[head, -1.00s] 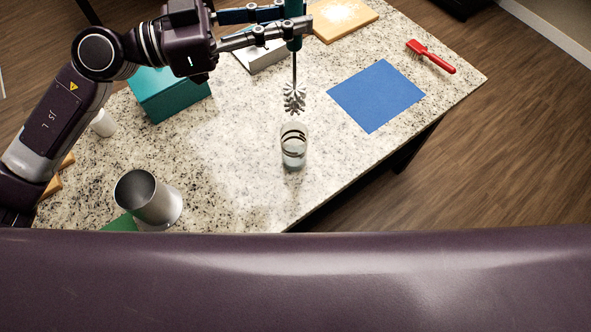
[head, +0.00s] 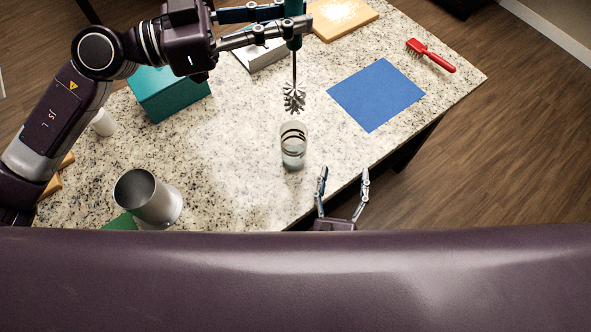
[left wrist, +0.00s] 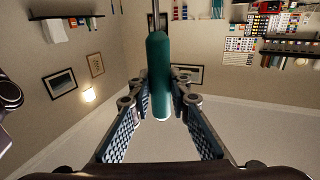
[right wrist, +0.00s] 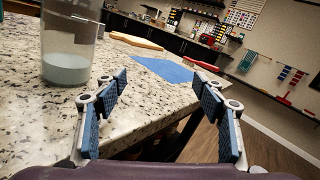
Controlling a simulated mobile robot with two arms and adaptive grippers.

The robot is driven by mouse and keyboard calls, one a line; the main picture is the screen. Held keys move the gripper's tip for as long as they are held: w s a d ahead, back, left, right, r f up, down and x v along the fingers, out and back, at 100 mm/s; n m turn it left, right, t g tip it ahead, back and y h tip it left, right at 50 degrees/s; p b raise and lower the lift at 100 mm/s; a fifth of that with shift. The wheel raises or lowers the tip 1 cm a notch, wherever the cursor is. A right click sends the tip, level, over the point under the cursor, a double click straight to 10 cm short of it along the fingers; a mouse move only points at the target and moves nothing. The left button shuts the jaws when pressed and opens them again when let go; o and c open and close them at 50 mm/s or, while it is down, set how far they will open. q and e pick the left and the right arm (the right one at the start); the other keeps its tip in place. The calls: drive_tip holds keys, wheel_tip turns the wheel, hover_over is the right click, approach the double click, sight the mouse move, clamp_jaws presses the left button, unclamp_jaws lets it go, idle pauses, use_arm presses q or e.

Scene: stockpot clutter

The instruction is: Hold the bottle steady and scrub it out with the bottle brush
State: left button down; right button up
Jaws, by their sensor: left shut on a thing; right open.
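The bottle (head: 293,147) is a clear, open-topped glass with dark marks near its top and a pale lower part. It stands upright on the counter and also shows in the right wrist view (right wrist: 68,45). My left gripper (head: 292,25) is shut on the green handle of the bottle brush (head: 294,97). The brush hangs head down, its grey bristles just above the bottle's mouth. The green handle fills the middle of the left wrist view (left wrist: 159,80). My right gripper (head: 343,175) is open and empty at the counter's near edge, to the right of the bottle and apart from it.
A metal pot (head: 148,197) stands at the near left of the speckled counter (head: 235,185). A teal box (head: 170,95) is behind it. A blue mat (head: 376,95), a red brush (head: 431,56) and a wooden board (head: 341,17) lie to the right and back.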

sight(293, 138)
drive_tip(key=a+y, duration=0.1)
drive_tip(key=a, duration=0.3)
drive_tip(key=a+r+y, duration=0.1)
drive_tip(key=a+y, duration=0.1)
drive_tip(key=a, duration=0.2)
drive_tip(key=w+a+y, duration=0.1)
drive_tip(key=a, duration=0.3)
drive_tip(key=shift+w+r+m, duration=0.1)
drive_tip(key=shift+r+m, duration=0.05)
drive_tip(key=shift+m, duration=0.15)
drive_tip(key=w, duration=1.1)
drive_tip(key=shift+w+a, duration=0.2)
drive_tip(key=shift+w, duration=0.2)
drive_tip(key=shift+c, duration=0.2)
drive_tip(key=c, duration=1.6)
